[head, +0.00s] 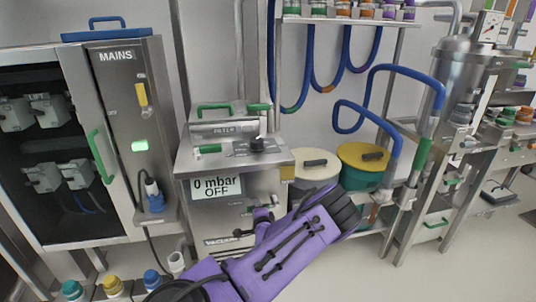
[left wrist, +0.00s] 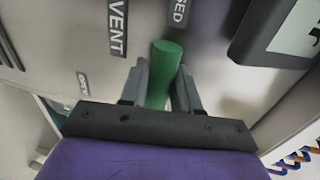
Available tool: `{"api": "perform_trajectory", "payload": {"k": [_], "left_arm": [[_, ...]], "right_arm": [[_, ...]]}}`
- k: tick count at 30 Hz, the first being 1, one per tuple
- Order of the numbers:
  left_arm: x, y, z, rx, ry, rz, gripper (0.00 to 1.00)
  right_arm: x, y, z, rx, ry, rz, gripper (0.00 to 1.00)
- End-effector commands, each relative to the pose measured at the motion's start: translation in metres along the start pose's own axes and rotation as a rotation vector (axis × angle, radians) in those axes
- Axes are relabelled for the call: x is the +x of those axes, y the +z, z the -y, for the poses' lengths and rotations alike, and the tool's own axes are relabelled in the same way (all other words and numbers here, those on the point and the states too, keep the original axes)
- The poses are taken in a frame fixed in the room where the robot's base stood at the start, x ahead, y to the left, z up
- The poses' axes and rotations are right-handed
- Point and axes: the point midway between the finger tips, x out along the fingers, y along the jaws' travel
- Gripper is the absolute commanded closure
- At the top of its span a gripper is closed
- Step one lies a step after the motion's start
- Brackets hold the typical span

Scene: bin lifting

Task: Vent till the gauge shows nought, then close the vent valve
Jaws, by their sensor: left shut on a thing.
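In the left wrist view, my left gripper (left wrist: 161,88) is shut on the green vent valve handle (left wrist: 166,50), with a grey finger on each side. The handle's free end points up between a VENT label (left wrist: 117,28) and a partly cut label ending in "SED" (left wrist: 180,10). In the head view, my purple left gripper (head: 260,213) is at the front of the steel vacuum unit, partly behind my own arm, and its fingertips are hard to make out. The gauge display (head: 216,187) on that unit reads "0 mbar OFF". My right gripper is out of view.
A MAINS cabinet (head: 119,80) with a green-handled door stands at left. Two lidded tubs, cream (head: 313,165) and yellow-green (head: 362,158), stand right of the unit. Blue hoses (head: 338,115) hang behind. A steel vessel (head: 458,75) with a dial stands at right. Open floor lies at lower right.

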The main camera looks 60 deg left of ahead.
Motion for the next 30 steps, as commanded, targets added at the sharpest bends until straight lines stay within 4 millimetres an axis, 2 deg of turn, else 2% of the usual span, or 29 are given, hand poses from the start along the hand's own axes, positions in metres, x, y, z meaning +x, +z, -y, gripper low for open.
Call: {"api": "perform_trajectory", "payload": {"k": [2, 12, 13, 14, 15, 24, 26, 30], "left_arm": [[0.0, 0.007, -0.002, 0.011, 0.005, 0.013, 1.0], [0.0, 0.007, -0.001, 0.012, 0.004, 0.014, 1.0], [0.0, 0.007, -0.001, 0.012, 0.004, 0.014, 0.62], [0.0, 0.007, -0.001, 0.012, 0.004, 0.014, 0.53], [0.0, 0.006, -0.001, 0.011, 0.004, 0.013, 0.51], [-0.004, 0.0, 0.0, 0.008, 0.002, 0.004, 0.51], [-0.011, -0.001, -0.001, 0.008, 0.003, 0.003, 0.51], [-0.043, -0.001, 0.0, 0.01, 0.003, 0.001, 0.51]], "right_arm": [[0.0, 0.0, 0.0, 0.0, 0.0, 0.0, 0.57], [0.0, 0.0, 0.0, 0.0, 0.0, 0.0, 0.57], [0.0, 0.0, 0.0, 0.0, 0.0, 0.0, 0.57], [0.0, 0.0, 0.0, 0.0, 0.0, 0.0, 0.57], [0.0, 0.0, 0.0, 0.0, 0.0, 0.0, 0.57], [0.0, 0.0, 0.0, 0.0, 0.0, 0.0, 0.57], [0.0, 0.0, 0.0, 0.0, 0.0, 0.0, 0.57], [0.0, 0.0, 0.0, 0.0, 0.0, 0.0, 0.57]]}}
